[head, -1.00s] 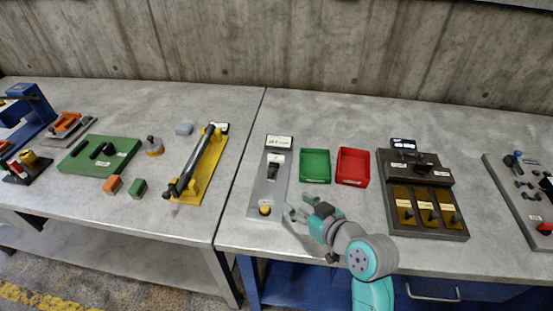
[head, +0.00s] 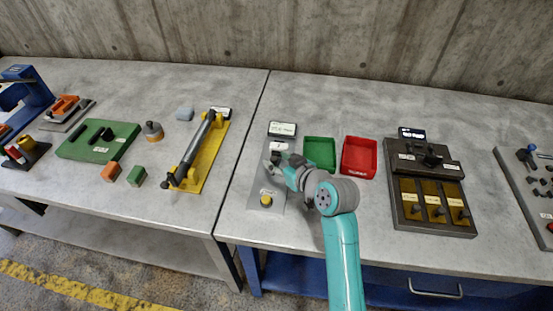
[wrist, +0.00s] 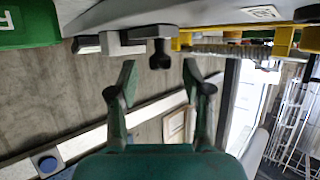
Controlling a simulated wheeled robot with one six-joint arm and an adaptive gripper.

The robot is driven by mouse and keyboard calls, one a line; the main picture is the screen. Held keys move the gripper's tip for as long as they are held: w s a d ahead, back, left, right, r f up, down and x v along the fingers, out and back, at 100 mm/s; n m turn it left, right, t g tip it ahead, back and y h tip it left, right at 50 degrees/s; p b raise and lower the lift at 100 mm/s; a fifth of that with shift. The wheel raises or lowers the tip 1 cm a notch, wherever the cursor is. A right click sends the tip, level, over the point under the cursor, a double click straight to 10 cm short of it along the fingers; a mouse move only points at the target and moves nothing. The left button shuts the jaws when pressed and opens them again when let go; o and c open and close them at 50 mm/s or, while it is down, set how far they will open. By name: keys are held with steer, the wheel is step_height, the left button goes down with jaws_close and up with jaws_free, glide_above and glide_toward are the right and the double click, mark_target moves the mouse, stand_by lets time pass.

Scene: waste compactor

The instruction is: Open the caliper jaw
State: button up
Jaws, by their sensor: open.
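The caliper is a grey plate (head: 277,200) on the right-hand bench in the head view. It has a small display (head: 282,129) at its far end and a yellow button (head: 266,199) at its near end. My gripper (head: 276,161) is over the plate's middle and hides most of the jaw. In the wrist view my gripper (wrist: 159,72) is open and empty. A dark knob (wrist: 160,56) on a grey block (wrist: 118,43) appears between and just ahead of the fingertips. I cannot tell whether the fingers touch it.
A green bin (head: 320,152) and a red bin (head: 359,157) stand close to the right of the plate. A dark fixture with brass panels (head: 433,200) is further right. A yellow lever fixture (head: 205,160) is on the left bench. The bench behind the bins is clear.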

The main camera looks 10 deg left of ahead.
steer(key=shift+w+a+f, duration=0.25)
steer(key=shift+w+a, duration=0.1)
steer(key=shift+w, duration=0.05)
jaws_close()
steer(key=shift+s, duration=0.1)
steer(key=shift+s+a, duration=0.1)
steer(key=shift+s, duration=0.95)
jaws_free()
steer(key=v, duration=1.2)
